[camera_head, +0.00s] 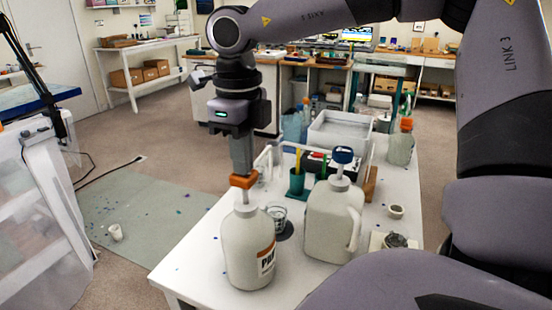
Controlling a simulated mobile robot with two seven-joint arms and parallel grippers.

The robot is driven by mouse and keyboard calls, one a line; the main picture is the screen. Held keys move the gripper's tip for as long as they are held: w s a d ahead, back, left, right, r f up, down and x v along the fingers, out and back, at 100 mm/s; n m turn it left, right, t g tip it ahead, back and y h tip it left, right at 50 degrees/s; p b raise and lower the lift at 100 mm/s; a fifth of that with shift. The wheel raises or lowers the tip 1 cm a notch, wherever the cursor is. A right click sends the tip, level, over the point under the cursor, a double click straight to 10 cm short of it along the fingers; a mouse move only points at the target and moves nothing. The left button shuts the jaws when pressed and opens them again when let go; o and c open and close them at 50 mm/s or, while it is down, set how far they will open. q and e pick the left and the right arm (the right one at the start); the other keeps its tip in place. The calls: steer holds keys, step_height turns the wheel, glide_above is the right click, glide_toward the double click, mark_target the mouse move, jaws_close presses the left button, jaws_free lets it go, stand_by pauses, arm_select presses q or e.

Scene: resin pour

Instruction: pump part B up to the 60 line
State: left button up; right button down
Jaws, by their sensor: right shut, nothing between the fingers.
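A white bottle (248,245) with an orange pump head (243,181) stands at the near left of the white table. Its orange-edged label is turned to the right; only "PA" and part of a further letter show, so I cannot tell which part it is. My right gripper (242,170) is shut and empty, pointing down right over the orange pump head; I cannot tell whether it touches. A clear cup (278,213) stands just behind and right of the bottle, partly hidden; its lines are too small to read. A white jug (332,222) with a blue pump head (343,155) stands to the right. My left gripper is not in view.
Behind the jug are a green cup of sticks (297,183) and a grey tray (340,132). Another orange-topped bottle (400,147) stands at the back right. A small white cup (396,211) is at the right. The table's near left corner is clear.

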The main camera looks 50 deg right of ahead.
steer(key=shift+f+b, duration=0.9)
steer(key=shift+f, duration=0.3)
steer(key=shift+r, duration=0.1)
steer(key=shift+r+p, duration=1.2)
steer(key=shift+r, duration=0.45)
steer(key=shift+f, duration=0.1)
steer(key=shift+f+b, duration=0.25)
steer(key=shift+b, duration=0.1)
steer(key=shift+f, duration=0.1)
